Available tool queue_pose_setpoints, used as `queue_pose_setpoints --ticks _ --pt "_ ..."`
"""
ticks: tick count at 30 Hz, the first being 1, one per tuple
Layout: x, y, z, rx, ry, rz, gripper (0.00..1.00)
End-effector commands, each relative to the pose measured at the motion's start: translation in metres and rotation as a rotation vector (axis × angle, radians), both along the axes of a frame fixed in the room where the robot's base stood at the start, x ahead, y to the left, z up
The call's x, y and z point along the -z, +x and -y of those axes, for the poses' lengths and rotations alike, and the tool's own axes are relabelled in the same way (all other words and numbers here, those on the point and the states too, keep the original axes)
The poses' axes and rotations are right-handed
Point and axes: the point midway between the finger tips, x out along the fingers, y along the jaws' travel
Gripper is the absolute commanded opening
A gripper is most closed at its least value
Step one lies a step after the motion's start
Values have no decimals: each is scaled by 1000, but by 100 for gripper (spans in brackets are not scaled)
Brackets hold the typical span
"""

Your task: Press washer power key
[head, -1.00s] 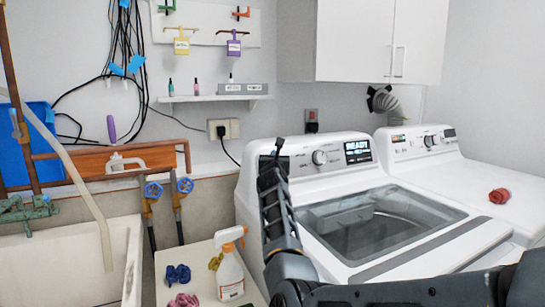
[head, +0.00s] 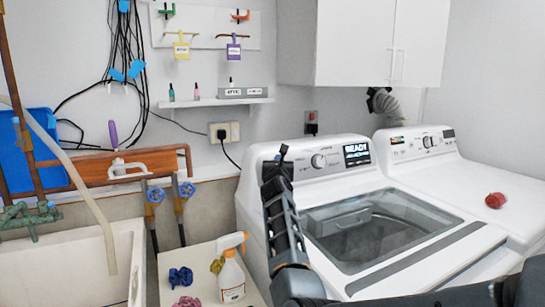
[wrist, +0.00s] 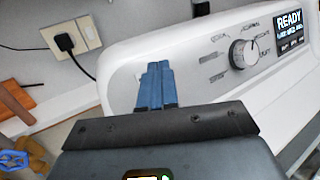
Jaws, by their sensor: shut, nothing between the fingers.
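The white washer (head: 262,215) has a slanted control panel with a round dial (head: 318,160) and a lit display (head: 356,154) reading READY. My gripper (head: 283,150) is shut and empty, with its tips in front of the panel's left end. In the wrist view, the blue fingers (wrist: 156,72) lie together over the panel's plain left part, left of the dial (wrist: 243,53) and its printed labels. No power key can be made out; the fingers and gripper body cover part of the panel. Whether the tips touch it, I cannot tell.
A dryer (head: 470,170) with a red cloth (head: 495,200) on top stands right of the washer. A spray bottle (head: 232,275) and small cloths sit on a low surface at left. A wall outlet (head: 224,131) with a plug and cord is behind. White cabinets (head: 345,45) hang above.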

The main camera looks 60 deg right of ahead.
Motion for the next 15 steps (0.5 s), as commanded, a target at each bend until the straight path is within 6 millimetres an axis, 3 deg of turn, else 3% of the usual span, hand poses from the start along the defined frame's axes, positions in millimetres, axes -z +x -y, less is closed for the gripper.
queue_pose_setpoints --ticks 15 --pt "-16 -31 -19 -1 -2 -1 0"
